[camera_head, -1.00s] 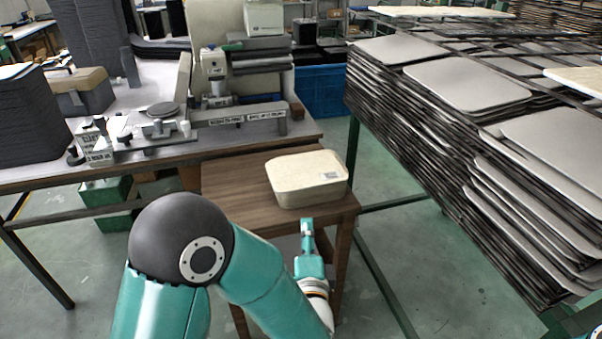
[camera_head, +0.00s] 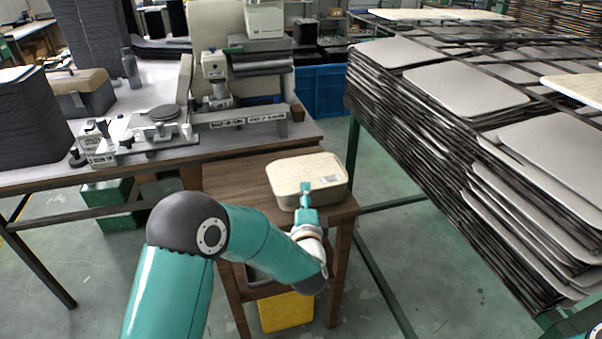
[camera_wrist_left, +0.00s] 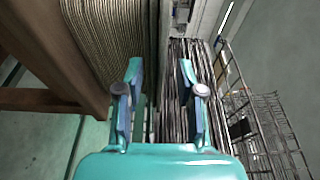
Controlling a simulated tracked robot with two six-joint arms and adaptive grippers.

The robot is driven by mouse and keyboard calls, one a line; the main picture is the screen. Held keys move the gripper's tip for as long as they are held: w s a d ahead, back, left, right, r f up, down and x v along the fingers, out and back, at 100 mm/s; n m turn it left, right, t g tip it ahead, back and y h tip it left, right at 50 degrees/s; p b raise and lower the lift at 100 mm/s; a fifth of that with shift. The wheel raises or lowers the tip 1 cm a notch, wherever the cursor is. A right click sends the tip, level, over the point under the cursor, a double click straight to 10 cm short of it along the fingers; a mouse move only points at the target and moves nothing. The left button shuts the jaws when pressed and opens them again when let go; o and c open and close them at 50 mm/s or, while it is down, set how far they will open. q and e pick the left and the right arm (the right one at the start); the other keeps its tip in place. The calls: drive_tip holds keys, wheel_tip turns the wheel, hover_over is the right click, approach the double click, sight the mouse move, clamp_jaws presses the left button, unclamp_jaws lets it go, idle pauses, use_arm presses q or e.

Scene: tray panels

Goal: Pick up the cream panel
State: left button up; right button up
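The cream panel (camera_head: 310,170) lies flat on top of a stack on the small wooden table (camera_head: 232,185), with a small grey label near its front right corner. In the left wrist view, the stack's layered edges (camera_wrist_left: 105,35) fill the upper left, turned sideways. My left gripper (camera_head: 305,188) is at the stack's front side, near its upper edge. In the left wrist view the left gripper (camera_wrist_left: 160,95) has its two fingers apart with nothing clamped between them. I cannot tell whether a finger touches the stack.
A rack of grey panels (camera_head: 455,85) stands close on the right. A bench with a metal fixture (camera_head: 240,118) is behind and left. A blue crate (camera_head: 322,92) stands behind the table. A yellow bin (camera_head: 286,312) is below the table.

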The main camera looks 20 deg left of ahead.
use_arm(q)
drive_tip(key=shift+w, duration=0.15)
clamp_jaws()
idle(0.4)
